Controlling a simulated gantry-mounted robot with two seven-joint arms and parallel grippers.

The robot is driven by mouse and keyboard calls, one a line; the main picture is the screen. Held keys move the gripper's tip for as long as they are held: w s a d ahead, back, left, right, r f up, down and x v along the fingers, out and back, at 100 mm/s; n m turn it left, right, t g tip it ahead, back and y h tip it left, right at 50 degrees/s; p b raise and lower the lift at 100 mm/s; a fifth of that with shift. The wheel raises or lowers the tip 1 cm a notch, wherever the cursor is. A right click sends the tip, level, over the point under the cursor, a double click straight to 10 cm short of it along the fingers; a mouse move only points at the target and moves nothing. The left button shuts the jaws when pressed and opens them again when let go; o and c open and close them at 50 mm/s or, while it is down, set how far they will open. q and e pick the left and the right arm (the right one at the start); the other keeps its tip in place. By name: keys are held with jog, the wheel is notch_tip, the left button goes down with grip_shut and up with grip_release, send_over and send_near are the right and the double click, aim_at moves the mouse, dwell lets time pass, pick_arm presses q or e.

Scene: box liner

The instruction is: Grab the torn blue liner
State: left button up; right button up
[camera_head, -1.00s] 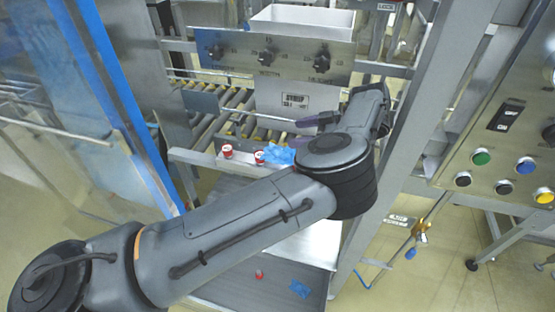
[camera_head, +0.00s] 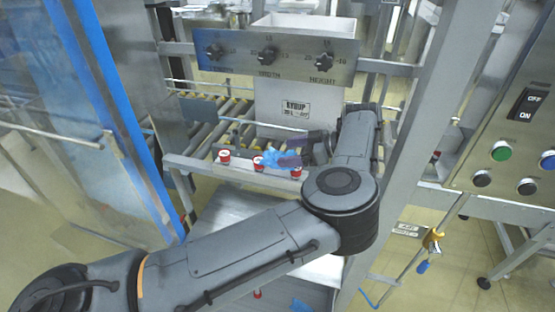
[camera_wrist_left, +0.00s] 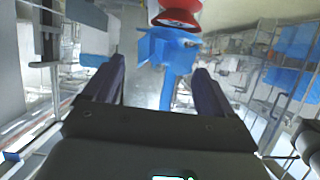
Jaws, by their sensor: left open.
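The torn blue liner (camera_head: 270,158) is a small crumpled blue piece at the metal rail with the red-and-white buttons, in front of the white box. My left gripper (camera_head: 308,146) is beside and over its right end in the head view. In the left wrist view the liner (camera_wrist_left: 167,50) shows beyond and between the fingertips of the open left gripper (camera_wrist_left: 160,75). The gripper holds nothing, and I cannot tell whether a finger touches the liner. My right gripper is not in view.
Red-and-white buttons (camera_head: 224,156) line the rail (camera_head: 205,168). A white box (camera_head: 284,118) stands behind, below a panel with black knobs (camera_head: 270,55). A steel post (camera_head: 425,110) rises right of my arm. Another blue patch (camera_head: 299,305), possibly a reflection, shows below.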

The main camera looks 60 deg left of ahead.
aim_at(278, 153)
pick_arm(q)
jog(key=b+x, duration=0.1)
jog(key=x, duration=0.1)
jog(key=shift+s+a+f, duration=0.1)
jog(key=shift+s+a, duration=0.05)
jog(key=shift+s, duration=0.2)
jog(key=shift+x, duration=0.8)
jog(key=c, duration=1)
jog(key=shift+c, duration=0.2)
